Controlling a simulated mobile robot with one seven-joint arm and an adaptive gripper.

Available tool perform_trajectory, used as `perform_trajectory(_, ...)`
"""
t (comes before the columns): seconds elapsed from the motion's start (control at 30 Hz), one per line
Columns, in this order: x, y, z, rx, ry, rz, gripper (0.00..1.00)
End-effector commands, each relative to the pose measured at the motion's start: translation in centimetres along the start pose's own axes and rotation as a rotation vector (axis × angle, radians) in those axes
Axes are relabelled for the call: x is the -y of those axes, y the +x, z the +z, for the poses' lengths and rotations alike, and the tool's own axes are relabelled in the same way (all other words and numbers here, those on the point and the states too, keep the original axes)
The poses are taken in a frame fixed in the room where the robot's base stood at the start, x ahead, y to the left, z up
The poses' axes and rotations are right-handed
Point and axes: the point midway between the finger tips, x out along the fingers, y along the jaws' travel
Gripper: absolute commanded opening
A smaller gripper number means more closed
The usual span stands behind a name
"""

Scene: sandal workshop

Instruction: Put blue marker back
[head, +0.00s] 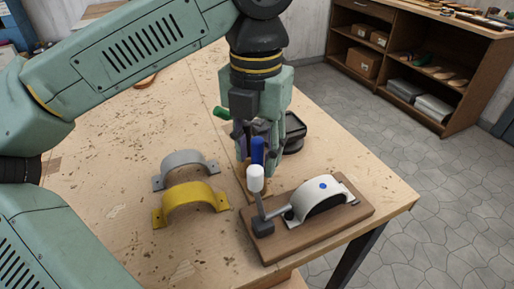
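The blue marker (257,148) stands roughly upright between the fingers of my gripper (256,158), which points down over the table. The fingers appear closed on it. Its lower end is hidden behind the white clamp handle, so I cannot tell whether it touches anything below. A green marker or cap (221,112) shows at the left of my gripper, partly hidden by it. A black holder-like object (293,133) stands behind my gripper to the right, also partly covered.
In front, a wooden fixture board (345,224) carries a white curved strap (322,198) with a blue dot, and a clamp with a white upright handle (255,179). Grey (185,160) and yellow (188,197) arched brackets lie left. The right table edge is close.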

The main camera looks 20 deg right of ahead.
Motion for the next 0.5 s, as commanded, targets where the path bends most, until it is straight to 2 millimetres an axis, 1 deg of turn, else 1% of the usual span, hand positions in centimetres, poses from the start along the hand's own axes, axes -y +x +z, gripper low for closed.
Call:
perform_trajectory(0.17, 0.0, -0.7, 0.0, 0.000, -0.001, 0.001, 0.36)
perform_trajectory(0.23, -0.1, -1.5, 0.1, 0.002, -0.003, 0.001, 0.36)
perform_trajectory(0.37, 0.0, -4.0, 0.1, 0.003, -0.003, 0.002, 0.36)
perform_trajectory(0.47, 0.0, -6.3, 0.1, 0.002, -0.003, 0.002, 0.36)
perform_trajectory(0.5, 0.0, -7.4, 0.1, 0.002, -0.005, 0.003, 0.36)
